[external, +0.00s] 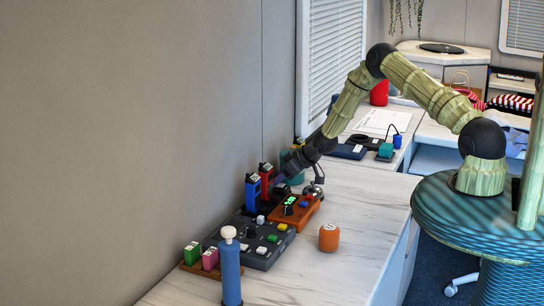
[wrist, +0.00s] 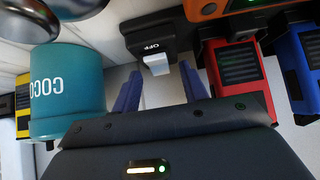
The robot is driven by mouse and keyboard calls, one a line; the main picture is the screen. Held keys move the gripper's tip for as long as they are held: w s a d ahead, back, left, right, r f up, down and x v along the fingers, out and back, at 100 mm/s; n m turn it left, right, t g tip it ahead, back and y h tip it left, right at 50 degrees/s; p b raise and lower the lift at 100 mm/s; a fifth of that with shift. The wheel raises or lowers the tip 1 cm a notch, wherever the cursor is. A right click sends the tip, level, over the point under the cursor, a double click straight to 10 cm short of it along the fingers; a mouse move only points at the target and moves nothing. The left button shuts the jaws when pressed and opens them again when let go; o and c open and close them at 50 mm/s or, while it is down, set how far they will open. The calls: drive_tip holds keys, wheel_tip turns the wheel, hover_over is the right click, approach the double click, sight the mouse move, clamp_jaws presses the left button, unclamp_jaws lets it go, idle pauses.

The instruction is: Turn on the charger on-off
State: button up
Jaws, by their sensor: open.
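In the wrist view, a small black switch box (wrist: 148,36) carries a white rocker switch (wrist: 157,64) and a label reading OFF, upside down in the picture. My gripper (wrist: 158,88) is open, with its two blue-purple fingers apart and nothing held between them. The rocker shows ahead of the gap between the fingertips; I cannot tell whether they touch it. In the external view my gripper (external: 285,177) is low over the counter, beside the red handset (external: 266,171) and the blue handset (external: 253,190). The switch cannot be made out there.
A teal canister (wrist: 68,105) stands close to the left finger in the wrist view. A red handset (wrist: 240,75) is close on the right, with a blue one (wrist: 303,60) beyond. An orange device (external: 305,214), a grey panel (external: 260,256) and an orange container (external: 329,238) occupy the counter.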

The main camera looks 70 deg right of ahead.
clamp_jaws()
drive_tip(key=shift+w+g, duration=0.2)
drive_tip(key=shift+g, duration=0.4)
unclamp_jaws()
idle(0.4)
drive_tip(key=b+v, duration=0.1)
drive_tip(key=v, duration=1.6)
drive_tip(key=shift+s, duration=0.2)
drive_tip(key=shift+r, duration=0.1)
